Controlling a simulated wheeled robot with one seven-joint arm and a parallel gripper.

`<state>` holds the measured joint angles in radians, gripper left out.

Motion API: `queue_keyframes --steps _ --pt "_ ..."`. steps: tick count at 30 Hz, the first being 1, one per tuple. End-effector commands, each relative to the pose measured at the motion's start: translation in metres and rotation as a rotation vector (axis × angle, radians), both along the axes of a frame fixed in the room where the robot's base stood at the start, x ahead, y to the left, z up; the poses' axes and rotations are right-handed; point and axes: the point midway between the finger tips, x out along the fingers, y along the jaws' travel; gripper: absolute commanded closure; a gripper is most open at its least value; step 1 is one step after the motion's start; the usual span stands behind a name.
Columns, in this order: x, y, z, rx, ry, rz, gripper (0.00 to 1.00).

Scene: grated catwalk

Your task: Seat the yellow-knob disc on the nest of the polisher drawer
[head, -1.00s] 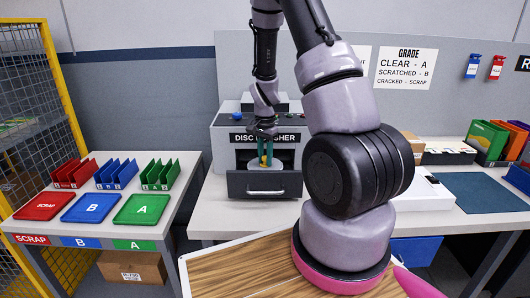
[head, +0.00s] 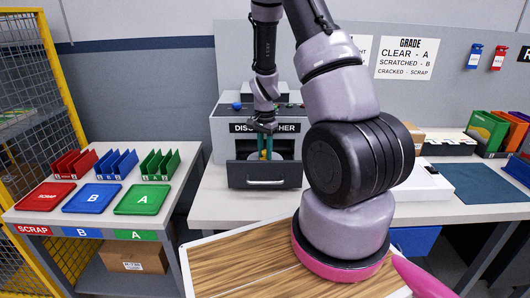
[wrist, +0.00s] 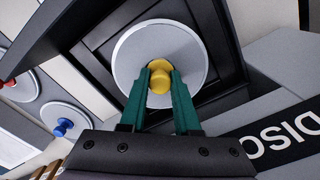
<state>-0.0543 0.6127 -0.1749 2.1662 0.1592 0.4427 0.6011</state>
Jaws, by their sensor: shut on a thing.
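The polisher drawer (head: 264,174) is dark and pulled open at the front of the grey polisher (head: 225,130). My gripper (head: 265,154) points down over it, its green fingers reaching inside. In the wrist view my gripper (wrist: 159,80) is shut on the yellow knob (wrist: 160,76) of a pale grey disc (wrist: 128,62). The disc lies within the drawer's dark square frame (wrist: 222,85) and looks about level. It covers the nest, so I cannot tell whether it touches it. In the head view the drawer front hides most of the disc.
The wrist view shows a blue-knob disc (wrist: 68,112) and part of a red-knob one (wrist: 8,98) at left. Red, blue and green trays (head: 142,199) and racks fill the left table. A teal mat (head: 483,186) lies right. The polisher body stands close behind my gripper.

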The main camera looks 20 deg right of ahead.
Motion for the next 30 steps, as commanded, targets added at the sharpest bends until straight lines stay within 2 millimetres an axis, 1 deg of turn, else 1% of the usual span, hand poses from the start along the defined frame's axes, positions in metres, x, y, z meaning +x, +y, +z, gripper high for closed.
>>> queue_keyframes --steps 18,30 --pt "0.0 0.0 -0.001 0.0 0.0 0.0 1.0" --pt "0.0 0.0 -0.014 0.001 0.0 0.001 1.0"
